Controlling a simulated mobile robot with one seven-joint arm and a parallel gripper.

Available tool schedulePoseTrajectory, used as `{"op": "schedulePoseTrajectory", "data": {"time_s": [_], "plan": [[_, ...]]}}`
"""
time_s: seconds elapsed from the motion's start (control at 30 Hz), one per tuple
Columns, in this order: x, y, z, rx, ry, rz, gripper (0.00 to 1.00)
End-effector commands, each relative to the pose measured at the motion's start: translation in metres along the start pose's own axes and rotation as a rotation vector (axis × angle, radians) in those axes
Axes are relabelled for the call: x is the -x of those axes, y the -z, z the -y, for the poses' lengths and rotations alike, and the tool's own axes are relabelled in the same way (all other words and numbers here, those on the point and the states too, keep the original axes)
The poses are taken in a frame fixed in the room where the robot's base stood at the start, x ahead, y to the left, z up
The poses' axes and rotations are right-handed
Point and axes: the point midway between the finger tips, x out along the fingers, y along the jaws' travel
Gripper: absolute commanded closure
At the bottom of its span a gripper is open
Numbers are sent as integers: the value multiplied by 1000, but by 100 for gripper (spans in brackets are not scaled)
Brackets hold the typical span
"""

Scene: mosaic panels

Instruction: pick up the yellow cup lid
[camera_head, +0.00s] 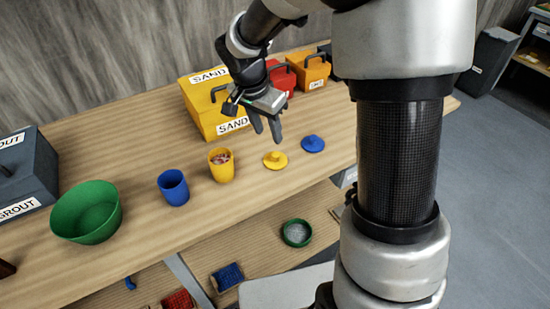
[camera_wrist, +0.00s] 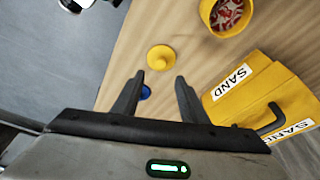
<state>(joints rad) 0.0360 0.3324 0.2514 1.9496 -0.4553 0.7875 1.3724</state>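The yellow cup lid (camera_head: 275,160) lies flat on the wooden table, a round disc with a small knob on top. It also shows in the wrist view (camera_wrist: 161,58), beyond my fingertips. My gripper (camera_head: 267,136) is open and empty, above the table near the yellow lid and apart from it. In the wrist view my two fingers (camera_wrist: 160,78) are spread wide with nothing between their tips. A yellow cup (camera_head: 221,168) with reddish bits inside stands left of the lid. It also shows at the top of the wrist view (camera_wrist: 206,14).
A blue lid (camera_head: 313,143) lies right of the yellow lid. A yellow SAND box (camera_head: 200,112), a red box (camera_head: 283,78) and an orange box (camera_head: 309,72) stand behind. A blue cup (camera_head: 173,187) and green bowl (camera_head: 86,212) stand left. The table's front edge is close.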

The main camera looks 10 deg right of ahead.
Motion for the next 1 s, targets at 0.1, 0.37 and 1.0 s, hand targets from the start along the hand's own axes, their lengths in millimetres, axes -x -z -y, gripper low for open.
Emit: {"op": "schedulePoseTrajectory", "data": {"time_s": [0.1,0.37,1.0], "plan": [[-28,-1,-1,1,-3,4,61],[-63,0,0,1,-1,0,61],[-118,2,3,0,1,-1,61]]}}
